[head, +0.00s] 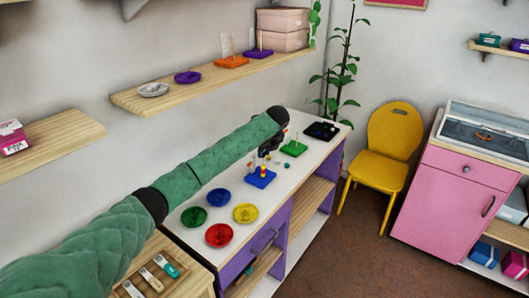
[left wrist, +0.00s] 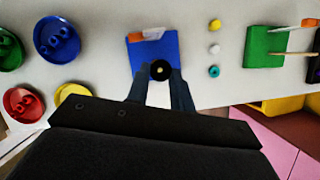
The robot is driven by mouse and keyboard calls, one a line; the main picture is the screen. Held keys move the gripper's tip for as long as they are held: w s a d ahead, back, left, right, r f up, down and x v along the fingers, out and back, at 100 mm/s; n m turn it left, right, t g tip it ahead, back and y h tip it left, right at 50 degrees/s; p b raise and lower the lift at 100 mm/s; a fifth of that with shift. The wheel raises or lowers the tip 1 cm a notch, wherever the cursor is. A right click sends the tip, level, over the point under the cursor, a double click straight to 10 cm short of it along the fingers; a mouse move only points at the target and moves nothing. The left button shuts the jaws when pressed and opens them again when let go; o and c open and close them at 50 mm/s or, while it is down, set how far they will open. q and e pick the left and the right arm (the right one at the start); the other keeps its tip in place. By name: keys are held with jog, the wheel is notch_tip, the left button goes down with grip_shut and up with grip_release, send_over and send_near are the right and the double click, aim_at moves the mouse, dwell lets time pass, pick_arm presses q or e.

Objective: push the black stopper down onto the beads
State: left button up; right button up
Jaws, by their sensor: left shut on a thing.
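The black stopper (left wrist: 160,70) is a round black disc with a small pale centre. It sits between the fingertips of my left gripper (left wrist: 160,77), which is shut on it. In the left wrist view it overlaps the near part of the blue board (left wrist: 136,52). An orange and white upright stack (left wrist: 147,35) shows at that board's far edge. In the head view my left gripper (head: 267,150) is above the blue board (head: 261,179), which carries coloured beads (head: 262,170). Whether the stopper touches the beads is hidden. My right gripper is out of view.
Loose yellow (left wrist: 215,25), white (left wrist: 214,49) and teal (left wrist: 214,71) beads lie right of the blue board. A green board (head: 294,148) and a black board (head: 321,130) stand farther back. Red (head: 219,235), yellow (head: 246,213) and other coloured dishes lie nearer on the white top.

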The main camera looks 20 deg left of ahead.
pick_arm(q)
jog(key=shift+f, duration=0.25)
dwell(0.4)
jog(key=shift+f+p, duration=0.3)
jog(key=shift+f, duration=0.15)
dwell(0.4)
jog(key=shift+f+p, duration=0.35)
jog(key=shift+p, duration=0.05)
jog(key=shift+f, duration=1.25)
dwell(0.4)
dwell(0.4)
jog(key=o, duration=1)
